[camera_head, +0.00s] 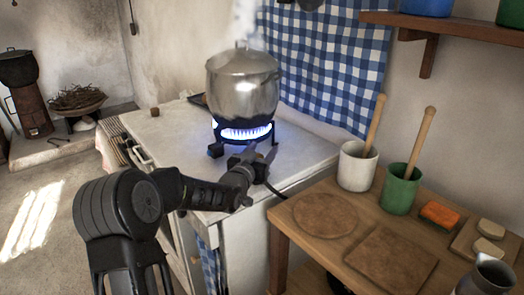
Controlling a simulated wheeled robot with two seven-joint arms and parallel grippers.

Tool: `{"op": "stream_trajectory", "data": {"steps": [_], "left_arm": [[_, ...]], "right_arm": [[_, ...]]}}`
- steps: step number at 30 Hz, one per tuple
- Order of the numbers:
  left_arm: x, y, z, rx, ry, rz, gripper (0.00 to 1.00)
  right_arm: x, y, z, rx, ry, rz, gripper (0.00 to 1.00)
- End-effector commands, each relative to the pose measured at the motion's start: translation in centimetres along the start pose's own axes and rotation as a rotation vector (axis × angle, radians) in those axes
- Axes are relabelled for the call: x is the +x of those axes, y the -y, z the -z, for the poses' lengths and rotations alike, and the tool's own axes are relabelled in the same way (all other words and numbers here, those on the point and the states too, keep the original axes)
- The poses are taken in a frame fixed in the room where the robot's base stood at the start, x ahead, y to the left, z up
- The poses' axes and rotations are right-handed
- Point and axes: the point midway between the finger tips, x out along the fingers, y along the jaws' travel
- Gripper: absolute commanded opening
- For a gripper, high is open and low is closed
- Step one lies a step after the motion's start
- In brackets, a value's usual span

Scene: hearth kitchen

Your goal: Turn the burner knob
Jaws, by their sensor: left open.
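A metal pot (243,90) with a lid stands on a lit gas burner (245,131), which has a ring of blue flame. Steam rises from the pot. A small dark block (215,151) shows at the burner's front left; I cannot tell whether it is the knob or a foot. My left arm reaches in from the lower left over the white counter. My left gripper (257,159) is open, just in front of the burner's base, and hides part of it. Whether it touches a knob cannot be seen. My right gripper is out of view.
The white counter top (175,127) is mostly clear left of the burner. A blue checked curtain (330,60) hangs behind. At right, a wooden table (300,240) holds a white crock (350,169), a green crock (397,190), boards and a sponge (439,214).

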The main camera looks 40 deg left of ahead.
Motion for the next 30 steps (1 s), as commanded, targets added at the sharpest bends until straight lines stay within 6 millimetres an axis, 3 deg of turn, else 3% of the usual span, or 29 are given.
{"op": "stream_trajectory", "data": {"steps": [2, 21, 30], "left_arm": [[-0.02, 0.01, 0.01, 0.0, 0.0, 0.0, 0.53], [-0.05, 0.03, 0.01, 0.001, 0.0, 0.0, 0.01], [-0.04, 0.02, -0.02, 0.0, 0.0, 0.005, 0.0]], "right_arm": [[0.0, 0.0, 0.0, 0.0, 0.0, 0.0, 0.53], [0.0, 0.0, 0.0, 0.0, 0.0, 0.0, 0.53], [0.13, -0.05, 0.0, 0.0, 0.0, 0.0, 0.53]]}}
